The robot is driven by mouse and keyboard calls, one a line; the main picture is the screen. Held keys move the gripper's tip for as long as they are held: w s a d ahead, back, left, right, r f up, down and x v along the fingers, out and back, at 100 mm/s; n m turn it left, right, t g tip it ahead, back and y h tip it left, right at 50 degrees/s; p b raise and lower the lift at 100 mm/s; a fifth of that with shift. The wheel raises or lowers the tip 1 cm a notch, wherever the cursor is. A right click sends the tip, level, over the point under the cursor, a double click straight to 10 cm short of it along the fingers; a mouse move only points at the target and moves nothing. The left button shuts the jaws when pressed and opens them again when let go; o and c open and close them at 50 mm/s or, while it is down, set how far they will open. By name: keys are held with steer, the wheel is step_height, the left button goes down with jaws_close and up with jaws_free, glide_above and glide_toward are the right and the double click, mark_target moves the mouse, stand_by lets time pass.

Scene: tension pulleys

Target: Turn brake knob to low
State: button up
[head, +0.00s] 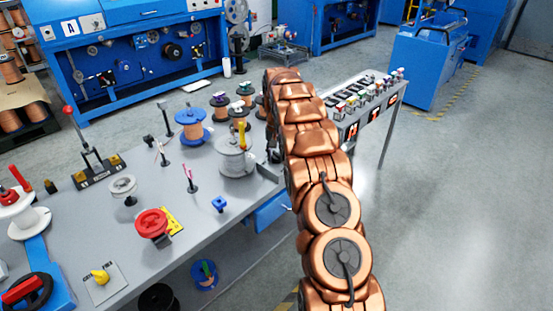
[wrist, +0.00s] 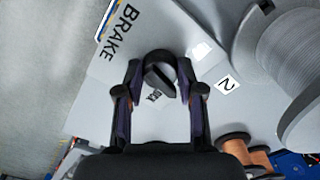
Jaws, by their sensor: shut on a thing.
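The brake knob (wrist: 158,80) is black with a round, ring-like outline and a raised bar across it. It sits on a grey panel (wrist: 110,70) marked "BRAKE" in the wrist view. The bar points up-left to down-right in that view. A small label beside the knob is too small to read surely. My gripper (wrist: 160,72) is shut on the knob, with one dark finger on each side. In the head view my copper-coloured arm reaches over the table's right edge and hides the knob and most of the gripper.
A large grey spool (wrist: 285,70) stands close right of the gripper; it also shows in the head view (head: 236,160). A "2" label (wrist: 228,85) lies between. The grey table (head: 75,225) holds a red wheel (head: 152,223), a yellow knob (head: 99,275) and several spools.

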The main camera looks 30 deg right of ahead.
steer(key=shift+n+b, duration=0.4)
steer(key=shift+n, duration=0.7)
steer(key=o, duration=1.1)
steer(key=shift+o, duration=0.2)
step_height(320, 180, up, 12)
stand_by(0.4)
